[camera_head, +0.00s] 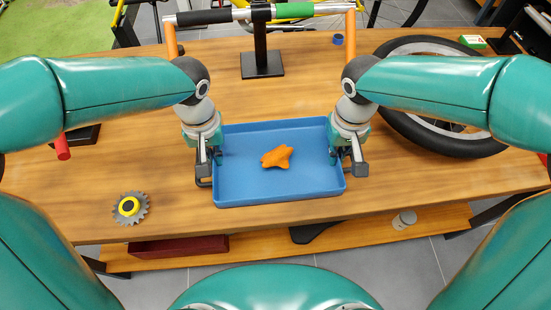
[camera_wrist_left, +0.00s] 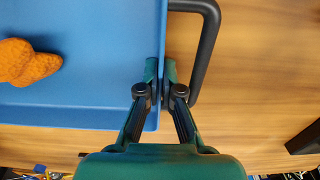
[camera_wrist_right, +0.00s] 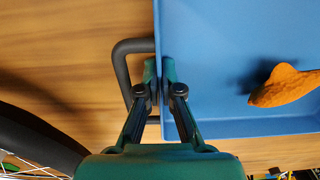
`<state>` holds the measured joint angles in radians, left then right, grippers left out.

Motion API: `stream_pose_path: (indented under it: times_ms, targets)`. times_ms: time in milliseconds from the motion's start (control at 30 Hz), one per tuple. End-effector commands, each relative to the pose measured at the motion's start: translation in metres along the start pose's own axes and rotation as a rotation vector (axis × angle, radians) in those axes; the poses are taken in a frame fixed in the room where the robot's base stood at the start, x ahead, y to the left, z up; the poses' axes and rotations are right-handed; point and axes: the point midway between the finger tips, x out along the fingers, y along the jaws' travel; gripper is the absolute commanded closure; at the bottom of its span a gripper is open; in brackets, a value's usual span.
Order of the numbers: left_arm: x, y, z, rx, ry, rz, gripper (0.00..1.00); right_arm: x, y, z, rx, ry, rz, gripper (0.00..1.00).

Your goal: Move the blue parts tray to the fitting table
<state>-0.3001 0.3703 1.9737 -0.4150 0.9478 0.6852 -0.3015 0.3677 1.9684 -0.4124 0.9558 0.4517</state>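The blue parts tray (camera_head: 232,190) is near the front edge of the wooden table, with an orange cloth-like lump (camera_head: 277,157) lying in it. Black handles stick out from both sides; one shows in the left wrist view (camera_wrist_left: 211,45), the other in the right wrist view (camera_wrist_right: 122,70). My left gripper (camera_wrist_left: 160,72) is shut on the tray's left side wall, with one finger inside and one outside. My right gripper (camera_wrist_right: 159,72) is shut the same way on the right side wall. I cannot tell whether the tray touches the tabletop.
A wheel with a black tyre (camera_head: 400,118) lies right of the tray. A sprocket with a yellow ring (camera_head: 130,208) lies at the front left. A stand (camera_head: 262,64) with a crossbar is behind the tray. A lower shelf (camera_head: 350,237) shows below the table's front edge.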

Motion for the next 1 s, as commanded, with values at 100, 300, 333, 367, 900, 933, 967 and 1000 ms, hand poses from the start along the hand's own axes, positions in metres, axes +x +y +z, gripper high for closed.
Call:
stream_pose_path:
  times_ms: [100, 300, 333, 367, 900, 933, 967, 1000]
  targets:
    - [-0.001, 0.0, 0.0, 0.0, 0.001, 0.0, 1.0, -0.001, 0.0, 0.0, 0.0, 0.002, 0.0, 1.0]
    - [-0.01, 0.0, 0.0, 0.0, 0.001, 0.0, 1.0, -0.01, 0.0, 0.0, 0.001, 0.002, 0.0, 1.0]
    - [-0.012, 0.0, 0.0, 0.0, 0.001, 0.0, 1.0, -0.013, 0.0, 0.0, 0.001, 0.002, 0.0, 1.0]
    - [-0.015, 0.0, 0.0, 0.001, 0.001, 0.0, 1.0, -0.015, 0.0, 0.0, 0.001, 0.002, 0.0, 1.0]
    - [-0.051, 0.001, 0.0, 0.001, 0.0, 0.0, 1.0, -0.051, 0.001, 0.0, 0.002, 0.001, 0.0, 1.0]
    - [-0.051, 0.001, 0.0, 0.001, 0.0, 0.0, 1.0, -0.051, 0.001, 0.0, 0.002, 0.001, 0.0, 1.0]
    - [-0.051, 0.001, 0.0, 0.002, 0.0, 0.0, 1.0, -0.051, 0.001, 0.0, 0.002, 0.001, 0.0, 1.0]
    - [-0.051, 0.001, 0.0, 0.002, 0.0, 0.0, 1.0, -0.051, 0.001, 0.0, 0.002, 0.001, 0.0, 1.0]
